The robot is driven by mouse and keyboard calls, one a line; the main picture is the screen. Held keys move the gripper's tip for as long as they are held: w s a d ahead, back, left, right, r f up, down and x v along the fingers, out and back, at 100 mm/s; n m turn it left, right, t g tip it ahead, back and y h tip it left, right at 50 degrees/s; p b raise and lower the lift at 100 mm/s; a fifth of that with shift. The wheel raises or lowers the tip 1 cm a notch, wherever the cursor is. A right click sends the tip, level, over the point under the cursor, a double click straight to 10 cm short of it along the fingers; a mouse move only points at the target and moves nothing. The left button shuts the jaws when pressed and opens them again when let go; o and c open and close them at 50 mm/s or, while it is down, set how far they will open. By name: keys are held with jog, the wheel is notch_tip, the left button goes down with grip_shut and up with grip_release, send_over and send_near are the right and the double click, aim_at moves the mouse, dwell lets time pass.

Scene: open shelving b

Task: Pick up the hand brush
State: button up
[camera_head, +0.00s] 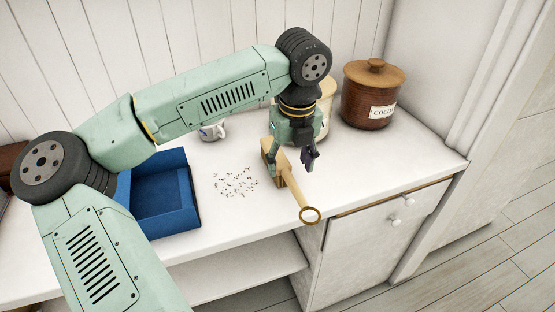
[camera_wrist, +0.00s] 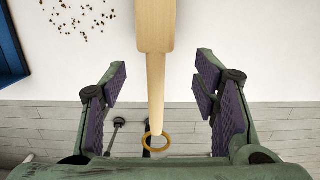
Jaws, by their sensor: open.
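The hand brush (camera_head: 285,171) lies on the white counter, with a pale wooden body and a narrow handle ending in a brass-coloured ring (camera_head: 309,215). The ring end sticks out past the counter's front edge. In the wrist view the brush (camera_wrist: 155,50) runs down the middle, between my open jaws. My gripper (camera_head: 292,165) is just above the brush, pointing down, open and empty. In the wrist view my gripper (camera_wrist: 161,100) has one purple-padded finger on each side of the handle, apart from it. Part of the brush is hidden behind my gripper in the head view.
A blue open box (camera_head: 193,214) stands left of the brush, with scattered dark crumbs (camera_head: 236,182) between them. A white mug (camera_head: 213,131), a cream canister (camera_head: 325,108) and a brown cocoa jar (camera_head: 368,103) stand behind. The counter to the right is clear.

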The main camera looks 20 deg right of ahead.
aim_at(287, 171)
jog(key=shift+w+a+f+p, duration=0.15)
jog(key=shift+f+p, duration=0.1)
jog(key=shift+f, duration=0.75)
jog(key=shift+w+a+f+p, duration=0.15)
jog(key=shift+f+p, duration=0.1)
jog(key=shift+f, duration=0.7)
jog(key=shift+c, duration=0.4)
grip_shut()
